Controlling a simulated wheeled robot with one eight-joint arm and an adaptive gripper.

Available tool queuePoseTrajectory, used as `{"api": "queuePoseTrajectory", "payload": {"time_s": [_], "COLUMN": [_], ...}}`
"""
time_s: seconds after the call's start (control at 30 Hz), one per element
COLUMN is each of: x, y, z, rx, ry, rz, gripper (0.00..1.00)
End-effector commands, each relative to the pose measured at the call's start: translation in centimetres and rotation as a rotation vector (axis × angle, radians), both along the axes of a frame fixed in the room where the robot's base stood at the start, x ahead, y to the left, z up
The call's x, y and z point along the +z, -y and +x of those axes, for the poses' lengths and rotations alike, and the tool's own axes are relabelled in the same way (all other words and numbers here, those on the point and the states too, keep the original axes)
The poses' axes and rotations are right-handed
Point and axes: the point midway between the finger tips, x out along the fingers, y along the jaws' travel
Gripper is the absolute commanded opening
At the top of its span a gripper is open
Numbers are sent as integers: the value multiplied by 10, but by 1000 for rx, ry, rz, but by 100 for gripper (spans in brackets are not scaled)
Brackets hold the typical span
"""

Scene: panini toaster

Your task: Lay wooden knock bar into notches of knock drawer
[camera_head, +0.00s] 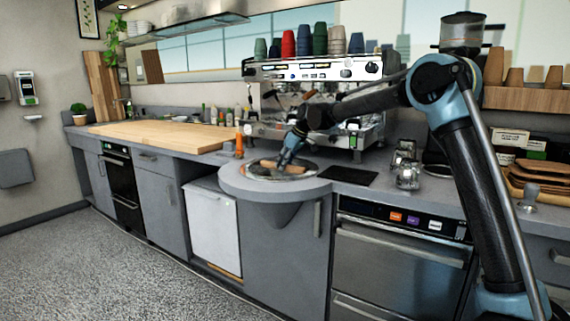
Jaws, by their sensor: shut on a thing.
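My gripper (282,161) points down over the rounded end of the grey counter, in front of the espresso machine. It is shut on a small light-brown wooden piece, the knock bar (294,169), which shows on both sides of the fingers. The bar looks roughly level, over or on a round metal-rimmed recess or tray (254,174) in the counter, which appears to be the knock drawer. The notches are too small to make out. I cannot tell whether the bar touches the rim or hangs just above it.
The espresso machine (310,70), with several stacked cups on top, stands close behind my gripper. A dark mat (348,175) and metal jugs (408,174) are to the right. An orange bottle (239,145) and a wooden worktop (165,134) are to the left.

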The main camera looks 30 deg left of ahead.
Motion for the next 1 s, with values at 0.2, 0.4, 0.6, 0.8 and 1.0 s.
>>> {"api": "queuePoseTrajectory", "payload": {"time_s": [0.2,0.4,0.6,0.8,1.0], "x": [-6,-11,-11,-11,-13], "y": [0,0,0,0,0], "z": [0,0,0,0,0], "rx": [0,0,0,0,0], "ry": [0,0,0,0,0], "rz": [0,0,0,0,0], "gripper": [0,0,0,0,0]}}
